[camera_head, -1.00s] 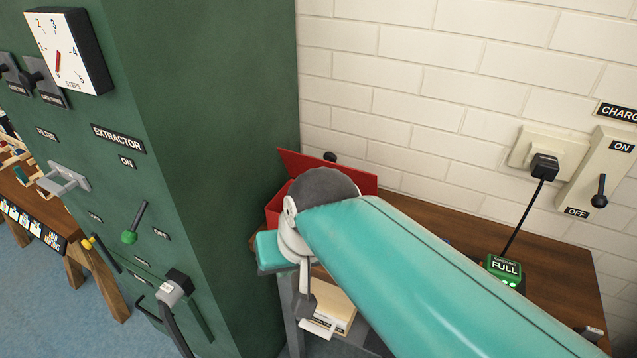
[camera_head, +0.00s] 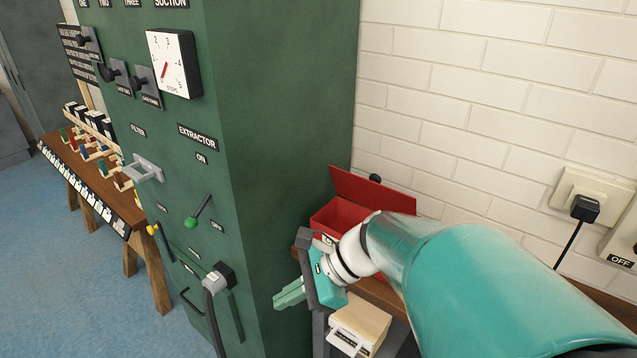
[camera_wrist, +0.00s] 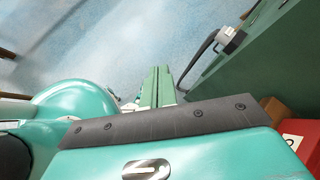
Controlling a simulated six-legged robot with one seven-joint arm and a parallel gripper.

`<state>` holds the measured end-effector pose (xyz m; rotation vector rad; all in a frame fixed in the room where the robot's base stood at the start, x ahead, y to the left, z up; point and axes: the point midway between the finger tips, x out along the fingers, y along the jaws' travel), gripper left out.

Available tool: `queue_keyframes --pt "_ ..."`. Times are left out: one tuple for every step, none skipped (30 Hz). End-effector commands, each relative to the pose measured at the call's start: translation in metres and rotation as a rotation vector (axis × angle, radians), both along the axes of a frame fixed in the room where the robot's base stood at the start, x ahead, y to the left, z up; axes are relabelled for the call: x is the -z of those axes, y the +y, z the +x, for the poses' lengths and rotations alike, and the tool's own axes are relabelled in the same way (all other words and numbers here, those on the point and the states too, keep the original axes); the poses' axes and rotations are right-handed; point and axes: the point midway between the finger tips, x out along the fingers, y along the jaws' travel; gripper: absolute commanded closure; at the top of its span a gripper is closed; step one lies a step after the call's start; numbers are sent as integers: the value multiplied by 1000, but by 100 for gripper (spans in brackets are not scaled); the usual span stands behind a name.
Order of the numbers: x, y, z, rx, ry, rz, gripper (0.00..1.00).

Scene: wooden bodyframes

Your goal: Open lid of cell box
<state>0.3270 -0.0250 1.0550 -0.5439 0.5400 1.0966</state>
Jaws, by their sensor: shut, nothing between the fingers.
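The cell box is a red box (camera_head: 338,216) on the wooden bench, beside the green cabinet. Its red lid (camera_head: 372,190) stands raised, tilted back toward the white brick wall, with a dark round knob behind it. My gripper (camera_head: 289,294) is in front of the cabinet's edge, left of and lower than the box, apart from it. In the wrist view my gripper (camera_wrist: 157,88) has its green fingers together with nothing between them, over blue floor. A red surface (camera_wrist: 284,122) shows at the right edge there. My arm hides part of the box's right side and the bench.
The green cabinet (camera_head: 270,130) with levers and a dial stands close left of my gripper. A hose handle (camera_head: 217,280) sticks out from it. Papers (camera_head: 360,325) lie below the bench top. A socket with a black plug (camera_head: 585,208) is on the wall. Floor (camera_head: 80,290) at left is clear.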

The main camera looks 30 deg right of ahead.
Motion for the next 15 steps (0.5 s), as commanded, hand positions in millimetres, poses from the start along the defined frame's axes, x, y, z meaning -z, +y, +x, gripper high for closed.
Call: queue_keyframes --pt "1 -15 8 126 52 114 100" --pt "0 -23 12 202 80 188 100" --pt "-2 -36 19 303 115 290 100" --pt "-3 -47 24 382 142 371 100" --pt "-5 -59 28 459 167 457 100" --pt "-6 -78 34 565 198 578 100" --pt "-7 -94 37 646 219 676 100" --pt "-8 -112 39 726 235 775 100" --pt "-9 -138 40 825 252 911 100" --pt "-9 -157 40 893 260 1009 100" --pt "-9 -176 38 955 263 1105 100" --pt "-9 -199 34 1024 262 1222 100" --pt "-8 -215 30 1066 258 1301 100" --pt "-7 -229 26 1103 253 1372 100" --pt "-6 -245 21 1138 246 1449 100"
